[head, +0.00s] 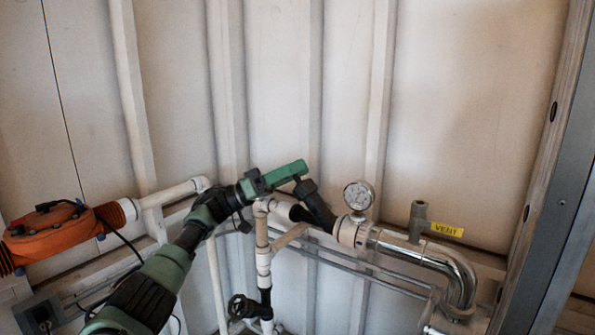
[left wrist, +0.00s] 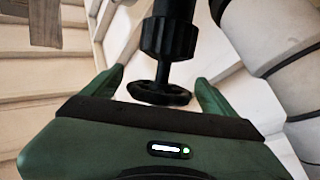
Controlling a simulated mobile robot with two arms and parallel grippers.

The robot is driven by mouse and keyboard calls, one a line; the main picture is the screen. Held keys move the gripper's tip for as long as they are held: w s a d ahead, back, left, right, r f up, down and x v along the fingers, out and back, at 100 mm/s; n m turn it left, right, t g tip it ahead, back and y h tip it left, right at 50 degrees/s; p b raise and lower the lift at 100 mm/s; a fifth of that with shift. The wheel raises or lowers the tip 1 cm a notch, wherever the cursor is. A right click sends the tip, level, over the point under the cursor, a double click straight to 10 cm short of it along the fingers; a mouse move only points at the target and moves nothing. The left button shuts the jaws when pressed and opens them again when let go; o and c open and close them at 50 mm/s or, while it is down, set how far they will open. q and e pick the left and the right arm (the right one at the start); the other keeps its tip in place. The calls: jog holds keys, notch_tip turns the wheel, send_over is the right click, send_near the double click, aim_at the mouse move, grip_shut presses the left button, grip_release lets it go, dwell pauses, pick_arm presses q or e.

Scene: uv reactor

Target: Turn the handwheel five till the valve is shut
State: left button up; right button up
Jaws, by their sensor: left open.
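My left gripper (head: 290,178) is open in front of a black angled valve (head: 316,205) on the pipe run. In the left wrist view, a black handwheel (left wrist: 158,94) on that valve's stem (left wrist: 161,72) sits between the two green fingers of the gripper (left wrist: 157,78). Gaps show on both sides, so neither finger visibly touches its rim. In the head view this wheel is mostly hidden behind the gripper. A second black handwheel (head: 238,306) is on a valve lower down. No number shows on either wheel. My right gripper is not in view.
A pressure gauge (head: 359,195) stands right of the gripper, above a shiny pipe bend (head: 460,278). A yellow VENT label (head: 447,229) is further right. An orange unit (head: 58,232) is at the left. A white pipe (left wrist: 262,35) passes close to the right finger.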

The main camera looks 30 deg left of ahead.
pick_arm(q)
jog(key=v, duration=0.7)
jog(key=shift+a+b, duration=0.15)
jog(key=shift+b, duration=0.2)
jog(key=shift+s+f, duration=0.1)
